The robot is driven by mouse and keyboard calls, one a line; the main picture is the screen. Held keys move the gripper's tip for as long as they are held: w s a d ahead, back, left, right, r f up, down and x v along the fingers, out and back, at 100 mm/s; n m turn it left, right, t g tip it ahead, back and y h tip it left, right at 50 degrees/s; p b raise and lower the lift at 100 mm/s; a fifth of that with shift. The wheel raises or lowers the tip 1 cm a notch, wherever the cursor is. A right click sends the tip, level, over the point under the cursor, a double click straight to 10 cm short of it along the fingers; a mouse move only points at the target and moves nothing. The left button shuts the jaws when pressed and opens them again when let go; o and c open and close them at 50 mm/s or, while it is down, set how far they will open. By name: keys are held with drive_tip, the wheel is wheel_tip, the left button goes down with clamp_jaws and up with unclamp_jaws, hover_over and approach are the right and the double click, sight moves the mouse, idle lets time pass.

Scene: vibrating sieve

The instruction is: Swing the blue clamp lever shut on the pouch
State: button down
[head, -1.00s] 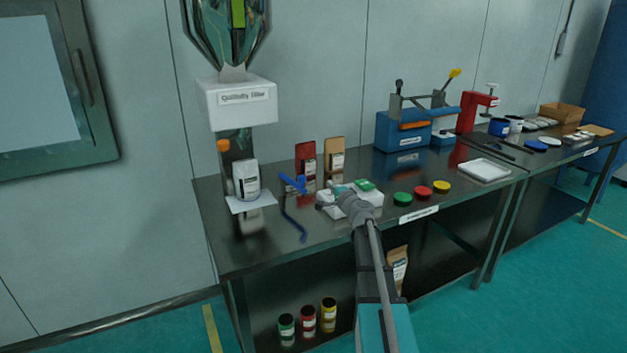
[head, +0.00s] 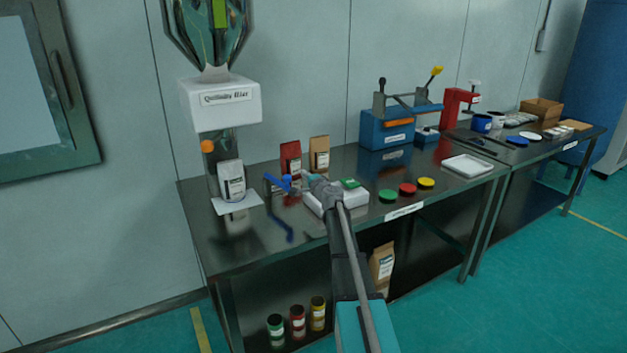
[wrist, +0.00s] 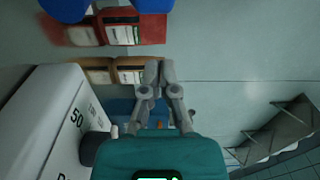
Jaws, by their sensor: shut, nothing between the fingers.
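The blue clamp lever (head: 286,184) stands on the near part of the bench, left of my gripper. Blue parts, likely of this clamp, are cut off at the top edge of the wrist view (wrist: 152,5). A white pouch (head: 231,180) stands at the filler on the left. A red pouch (head: 290,158) and a brown pouch (head: 319,152) stand behind the lever. My gripper (wrist: 157,75) is shut and empty. In the head view it is above the white box, close to the lever's right side; whether it touches is unclear.
A white box (head: 350,201) with a green top piece sits below my gripper; its side fills the wrist view's left. Green, red and yellow lids (head: 407,189) lie to its right. A blue press (head: 388,130) stands farther back.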

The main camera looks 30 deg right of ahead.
drive_tip(key=shift+w+a+f, duration=0.1)
drive_tip(key=shift+a, duration=1.85)
